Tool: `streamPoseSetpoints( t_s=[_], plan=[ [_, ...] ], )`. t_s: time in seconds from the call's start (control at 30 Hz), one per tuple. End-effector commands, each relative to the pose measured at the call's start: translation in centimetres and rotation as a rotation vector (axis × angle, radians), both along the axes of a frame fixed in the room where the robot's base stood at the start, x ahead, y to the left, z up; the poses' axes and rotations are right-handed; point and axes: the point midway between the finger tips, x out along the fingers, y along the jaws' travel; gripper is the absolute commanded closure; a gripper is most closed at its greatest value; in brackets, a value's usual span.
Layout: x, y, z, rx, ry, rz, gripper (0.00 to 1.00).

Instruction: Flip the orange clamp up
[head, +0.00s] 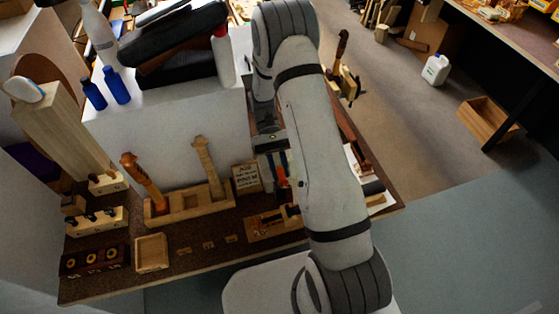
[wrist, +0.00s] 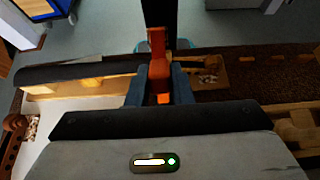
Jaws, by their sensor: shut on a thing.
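The orange clamp (wrist: 157,46) shows in the wrist view as a narrow orange piece between the two blue-grey fingers of my gripper (wrist: 160,80). My gripper is shut on it. In the head view a bit of orange (head: 282,172) shows beside my arm at the bench, by the blue fingers. My arm hides much of that spot, so the clamp's base and exact tilt cannot be told.
The dark bench (head: 190,262) holds a wooden rack (head: 190,207) with two violin necks, a small sign (head: 246,178) and a shallow wooden tray (head: 151,252). A white block (head: 165,140) stands behind. Open floor lies to the right.

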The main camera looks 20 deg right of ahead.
Motion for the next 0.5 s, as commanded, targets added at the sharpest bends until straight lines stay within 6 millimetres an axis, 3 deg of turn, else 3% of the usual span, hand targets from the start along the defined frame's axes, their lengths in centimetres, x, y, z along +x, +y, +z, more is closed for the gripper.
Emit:
streamPoseSetpoints(
  t_s=[0.5],
  plan=[
    [-0.16, -0.2, -0.15, 0.0, 0.074, -0.008, 1.0]
  ],
)
